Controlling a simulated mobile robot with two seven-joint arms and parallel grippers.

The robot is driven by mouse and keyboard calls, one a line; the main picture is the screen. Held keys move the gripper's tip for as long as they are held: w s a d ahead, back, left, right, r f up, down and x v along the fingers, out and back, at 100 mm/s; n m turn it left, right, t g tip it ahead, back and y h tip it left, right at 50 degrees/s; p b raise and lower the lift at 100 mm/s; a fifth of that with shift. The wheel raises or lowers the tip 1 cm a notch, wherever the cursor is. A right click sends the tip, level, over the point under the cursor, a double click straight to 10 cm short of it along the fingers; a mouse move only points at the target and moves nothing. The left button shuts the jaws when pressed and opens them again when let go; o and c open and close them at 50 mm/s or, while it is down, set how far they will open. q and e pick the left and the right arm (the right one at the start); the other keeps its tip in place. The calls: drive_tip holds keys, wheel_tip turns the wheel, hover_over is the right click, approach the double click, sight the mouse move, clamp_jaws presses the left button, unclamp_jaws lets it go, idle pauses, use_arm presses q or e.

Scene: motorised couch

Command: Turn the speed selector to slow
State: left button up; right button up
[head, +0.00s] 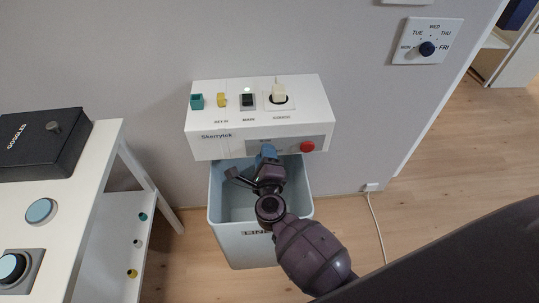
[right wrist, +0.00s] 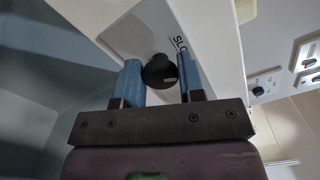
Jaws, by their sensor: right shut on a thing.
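A white control box (head: 205,147) marked Skerrytek is on the wall. My right gripper (head: 267,152) is at its front face, over a grey panel (head: 320,141), and hides most of that panel's labels. In the right wrist view, the speed selector, a round black knob (right wrist: 160,72), is between the blue fingertips. My right gripper is shut on this knob. Letters reading "SLO" show beside the knob, with the rest hidden by a finger. The knob's pointer direction cannot be made out. My left gripper is not in view.
A red button (head: 307,146) is close to the right of the gripper. Switches and a cooker plug (head: 278,95) are on the box top. A pale blue bin (head: 222,205) stands below. A white table (head: 95,160) is at left.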

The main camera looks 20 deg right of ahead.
drive_tip(key=shift+n+p, duration=1.45)
drive_tip(key=shift+n, duration=0.75)
drive_tip(key=shift+f, duration=0.1)
